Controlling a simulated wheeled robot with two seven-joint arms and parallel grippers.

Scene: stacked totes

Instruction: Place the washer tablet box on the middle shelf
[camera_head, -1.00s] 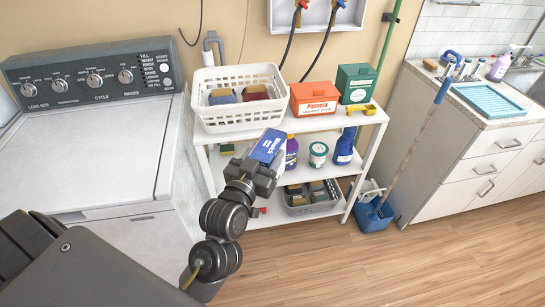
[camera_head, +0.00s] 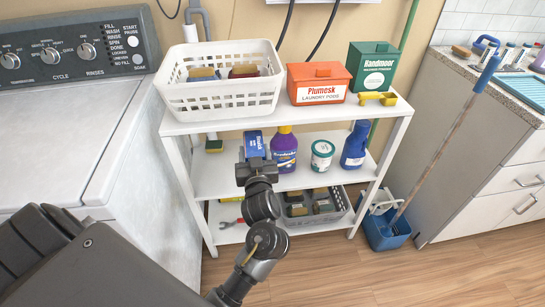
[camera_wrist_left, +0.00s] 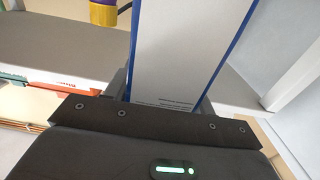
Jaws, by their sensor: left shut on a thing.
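The washer tablet box (camera_head: 254,145) is blue in the head view and stands roughly upright in my left gripper (camera_head: 256,163). In the left wrist view the box (camera_wrist_left: 187,50) shows a white face with blue edges, rising from the shut jaws. The white shelf unit's middle shelf (camera_head: 213,181) holds a purple bottle (camera_head: 284,150), a white-and-green tub (camera_head: 322,155) and a blue bottle (camera_head: 355,146). The box appears at the middle shelf, left of the purple bottle. Its lower end is hidden by the gripper; I cannot tell if it touches the shelf. My right gripper is not in view.
The top shelf (camera_head: 300,117) bears a white basket (camera_head: 170,101), an orange box (camera_head: 318,83) and a green box (camera_head: 373,68). A grey basket (camera_head: 315,206) is below. The middle shelf's front-left area looks bare.

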